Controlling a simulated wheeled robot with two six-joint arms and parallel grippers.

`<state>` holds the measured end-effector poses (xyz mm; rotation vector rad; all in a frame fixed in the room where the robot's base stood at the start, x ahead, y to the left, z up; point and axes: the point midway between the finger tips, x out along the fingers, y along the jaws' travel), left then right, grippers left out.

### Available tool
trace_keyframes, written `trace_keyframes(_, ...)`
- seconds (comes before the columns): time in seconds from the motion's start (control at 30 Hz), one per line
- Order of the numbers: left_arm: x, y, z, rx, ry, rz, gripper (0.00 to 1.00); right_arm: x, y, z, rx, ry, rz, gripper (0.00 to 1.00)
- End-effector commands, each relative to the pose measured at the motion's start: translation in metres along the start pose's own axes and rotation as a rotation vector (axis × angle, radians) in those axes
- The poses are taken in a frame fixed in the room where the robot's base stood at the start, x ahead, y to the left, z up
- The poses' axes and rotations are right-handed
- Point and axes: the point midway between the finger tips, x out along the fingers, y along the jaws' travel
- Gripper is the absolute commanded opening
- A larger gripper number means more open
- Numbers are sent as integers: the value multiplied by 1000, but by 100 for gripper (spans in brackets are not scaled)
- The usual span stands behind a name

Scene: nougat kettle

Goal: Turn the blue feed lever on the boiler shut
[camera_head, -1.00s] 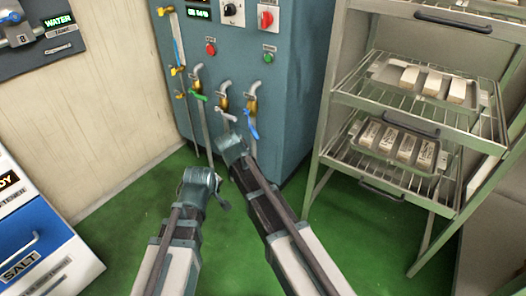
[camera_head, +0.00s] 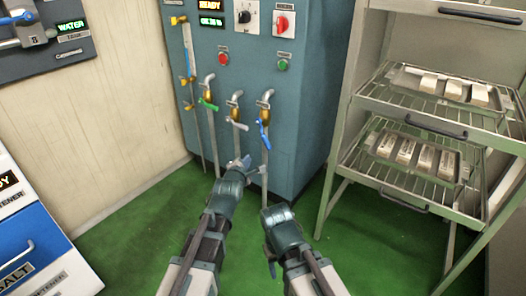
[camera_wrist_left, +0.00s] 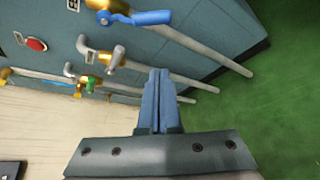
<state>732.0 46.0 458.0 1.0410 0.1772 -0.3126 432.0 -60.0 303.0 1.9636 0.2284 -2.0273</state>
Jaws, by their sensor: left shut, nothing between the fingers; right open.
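The boiler (camera_head: 300,120) is a blue-grey cabinet with three valves on its front. The blue feed lever (camera_head: 264,136) is on the rightmost valve and slants steeply downward. In the left wrist view the blue lever (camera_wrist_left: 138,17) shows at the top, apart from the fingers. My left gripper (camera_head: 243,162) is shut and empty, below and left of the blue lever, in front of the pipes. Its closed fingers show in the left wrist view (camera_wrist_left: 158,98). My right gripper (camera_head: 277,215) is lower and nearer; its fingers are mostly hidden in the head view.
A green lever (camera_head: 208,103) and a white lever (camera_head: 238,125) are on the valves to the left. Vertical pipes run down below the valves. A wire rack (camera_head: 385,185) with trays stands at the right. The green floor (camera_head: 140,240) is open at the left.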

Motion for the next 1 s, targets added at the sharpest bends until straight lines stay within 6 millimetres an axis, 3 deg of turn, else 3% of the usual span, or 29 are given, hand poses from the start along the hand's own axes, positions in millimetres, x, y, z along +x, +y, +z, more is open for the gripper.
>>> trace_keyframes(0.13, 4, 0, 0, -2, 0, 0, 0, 1, 0, 0, -1, 0, 0, 56)
trace_keyframes(0.27, 21, -1, 0, -1, 0, -1, 0, 7, -1, -1, 0, 0, 0, 56)
trace_keyframes(0.7, 108, 0, 0, 1, 2, -4, 0, 30, -3, -2, 1, 0, 0, 56)
trace_keyframes(0.8, 93, 2, 20, 4, -1, -4, 0, 15, -2, -1, 1, 0, 0, 56)
trace_keyframes(1.0, 87, 1, 35, 3, 0, -3, 0, 7, -1, -1, 1, -1, 0, 56)
